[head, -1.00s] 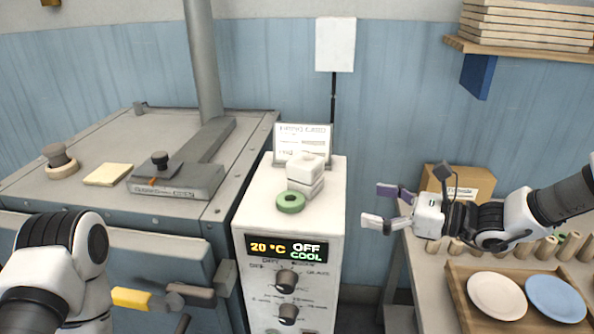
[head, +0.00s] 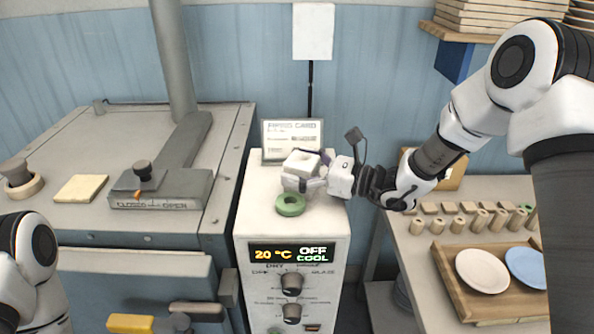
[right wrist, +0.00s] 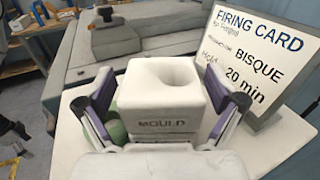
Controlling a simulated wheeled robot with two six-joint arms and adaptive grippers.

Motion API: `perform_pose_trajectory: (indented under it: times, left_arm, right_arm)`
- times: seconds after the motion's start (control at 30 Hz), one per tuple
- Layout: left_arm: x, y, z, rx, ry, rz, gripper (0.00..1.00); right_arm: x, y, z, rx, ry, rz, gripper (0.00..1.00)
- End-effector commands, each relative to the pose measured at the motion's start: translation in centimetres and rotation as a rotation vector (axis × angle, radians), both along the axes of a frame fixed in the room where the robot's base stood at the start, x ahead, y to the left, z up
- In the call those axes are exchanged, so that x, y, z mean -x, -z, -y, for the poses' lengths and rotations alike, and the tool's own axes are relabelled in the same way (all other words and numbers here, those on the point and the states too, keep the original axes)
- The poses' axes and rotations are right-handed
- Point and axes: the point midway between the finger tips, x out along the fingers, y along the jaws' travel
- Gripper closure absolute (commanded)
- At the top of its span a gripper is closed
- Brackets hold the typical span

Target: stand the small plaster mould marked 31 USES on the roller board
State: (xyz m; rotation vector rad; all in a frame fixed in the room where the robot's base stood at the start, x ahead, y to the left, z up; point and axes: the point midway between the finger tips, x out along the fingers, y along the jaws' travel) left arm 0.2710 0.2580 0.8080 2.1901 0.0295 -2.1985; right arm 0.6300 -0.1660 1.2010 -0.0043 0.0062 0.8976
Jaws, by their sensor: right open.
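A small white plaster mould (head: 301,163) with a round hollow in its top sits in a stack of white blocks on the white control cabinet (head: 255,205). In the right wrist view the mould (right wrist: 165,88) shows the word MOULD on its front; I see no readable 31 USES. My right gripper (head: 308,178) is open, with its fingers on either side of the mould; I cannot tell whether they touch it. In the right wrist view the gripper (right wrist: 158,100) straddles it. Rows of small tan cylinders (head: 480,218) stand on the right table; I cannot tell whether they belong to the roller board. My left gripper is out of view.
A green ring (head: 290,204) lies in front of the stack. A firing card (head: 291,136) stands behind it. A wooden tray (head: 456,285) with a white plate (head: 482,270) and a blue plate (head: 527,266) is on the right table (head: 425,290). A cardboard box (head: 452,180) stands behind.

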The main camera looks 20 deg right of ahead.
Motion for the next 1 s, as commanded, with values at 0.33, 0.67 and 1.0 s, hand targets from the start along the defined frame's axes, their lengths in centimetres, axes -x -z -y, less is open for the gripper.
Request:
perform_pose_trajectory:
  times: [0.33,0.67,1.0]
  left_arm:
    - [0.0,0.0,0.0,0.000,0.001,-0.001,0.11]
    - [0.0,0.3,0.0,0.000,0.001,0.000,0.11]
    - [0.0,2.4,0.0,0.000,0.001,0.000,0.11]
  right_arm:
    - [0.0,0.0,0.1,0.000,0.000,-0.001,0.85]
    - [0.0,-0.2,0.0,0.001,0.000,-0.001,0.85]
    - [0.9,-3.5,0.6,-0.004,0.003,0.002,0.85]
